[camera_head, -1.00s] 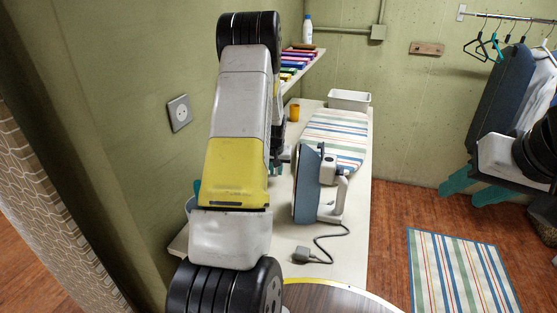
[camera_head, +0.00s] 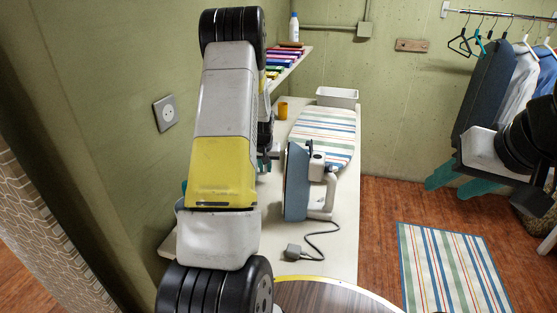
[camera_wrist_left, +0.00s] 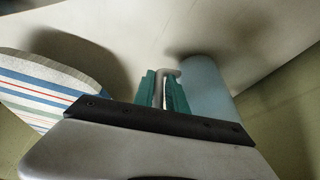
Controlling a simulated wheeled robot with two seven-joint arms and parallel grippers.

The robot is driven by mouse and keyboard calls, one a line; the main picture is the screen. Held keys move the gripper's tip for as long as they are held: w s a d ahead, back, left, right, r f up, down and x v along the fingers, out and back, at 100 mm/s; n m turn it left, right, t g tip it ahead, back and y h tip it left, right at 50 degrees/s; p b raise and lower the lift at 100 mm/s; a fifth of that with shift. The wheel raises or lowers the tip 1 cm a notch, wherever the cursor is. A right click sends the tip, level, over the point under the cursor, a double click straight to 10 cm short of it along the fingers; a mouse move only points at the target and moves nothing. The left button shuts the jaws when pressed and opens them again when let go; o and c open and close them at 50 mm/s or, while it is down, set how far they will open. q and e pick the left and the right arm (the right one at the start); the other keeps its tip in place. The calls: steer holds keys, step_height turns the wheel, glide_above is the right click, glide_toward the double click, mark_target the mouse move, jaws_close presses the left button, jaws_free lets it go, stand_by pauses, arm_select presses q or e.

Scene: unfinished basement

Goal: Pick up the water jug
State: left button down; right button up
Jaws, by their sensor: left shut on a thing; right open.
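The water jug appears as a pale blue cylinder (camera_wrist_left: 207,90) with a light handle (camera_wrist_left: 161,84) in the left wrist view. My left gripper (camera_wrist_left: 165,92) has its teal fingers on both sides of that handle and is shut on it. In the head view my left arm hides the jug and most of that gripper. Whether the jug touches the tabletop is not clear. My right gripper (camera_head: 457,184), at the right of the head view, is open and empty, its two teal fingers apart.
The white table (camera_head: 343,233) holds an upright iron (camera_head: 298,182) with a cord, a striped ironing board (camera_head: 325,133), a yellow cup (camera_head: 283,111) and a white bin (camera_head: 338,97). A round table edge (camera_head: 330,297) is in front. Clothes (camera_head: 519,85) hang at right.

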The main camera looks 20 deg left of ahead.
arm_select(q)
steer(key=s+d+r, duration=0.1)
steer(key=s+r, duration=0.3)
steer(key=s, duration=1.2)
steer(key=shift+d+r, duration=0.15)
